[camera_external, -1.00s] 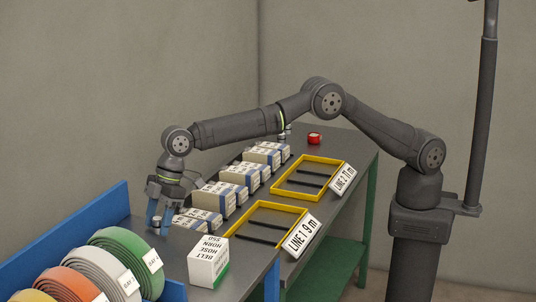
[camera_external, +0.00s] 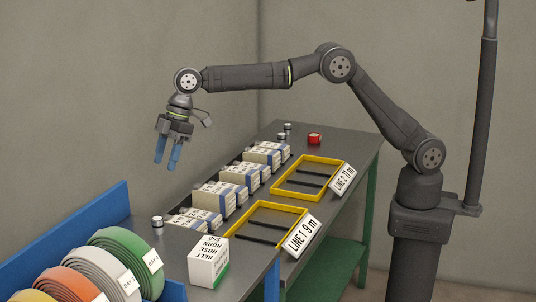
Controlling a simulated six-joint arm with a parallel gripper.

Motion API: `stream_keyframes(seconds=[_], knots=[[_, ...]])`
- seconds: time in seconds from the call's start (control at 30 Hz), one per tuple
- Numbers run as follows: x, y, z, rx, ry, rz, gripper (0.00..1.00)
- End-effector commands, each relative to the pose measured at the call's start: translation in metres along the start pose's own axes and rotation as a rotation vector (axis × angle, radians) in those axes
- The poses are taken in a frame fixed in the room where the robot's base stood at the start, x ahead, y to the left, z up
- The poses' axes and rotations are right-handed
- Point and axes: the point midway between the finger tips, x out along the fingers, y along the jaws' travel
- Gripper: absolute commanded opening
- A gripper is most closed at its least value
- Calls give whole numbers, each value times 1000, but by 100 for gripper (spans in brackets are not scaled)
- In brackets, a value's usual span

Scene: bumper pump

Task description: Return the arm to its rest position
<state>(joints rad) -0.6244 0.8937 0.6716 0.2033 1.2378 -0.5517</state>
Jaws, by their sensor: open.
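My gripper (camera_external: 167,163) hangs in the air above the left part of the bench, with its blue fingers pointing down. It is open and nothing shows between the fingers. A small silver cylinder (camera_external: 157,221) stands upright on the bench below it, apart from the fingers. My arm reaches out from its base at the right, over the bench.
A white box (camera_external: 208,262) stands near the front edge. Several boxes (camera_external: 222,197) stand in a row behind two yellow trays (camera_external: 257,204) (camera_external: 319,160), each with dark strips inside. A red item (camera_external: 314,138) and small cylinders (camera_external: 285,132) are at the back.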

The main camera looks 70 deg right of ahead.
Motion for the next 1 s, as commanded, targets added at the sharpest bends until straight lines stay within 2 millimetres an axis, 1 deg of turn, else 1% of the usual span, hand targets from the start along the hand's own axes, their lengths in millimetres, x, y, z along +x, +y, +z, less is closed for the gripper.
stream_keyframes(seconds=[0.03,0.1,0.5,0.67,1.0], knots=[[-2,10,6,14,0,5,50],[-3,22,13,32,1,13,50],[-14,86,60,133,3,53,50],[-19,110,80,173,3,69,50],[-30,158,127,260,4,103,50]])
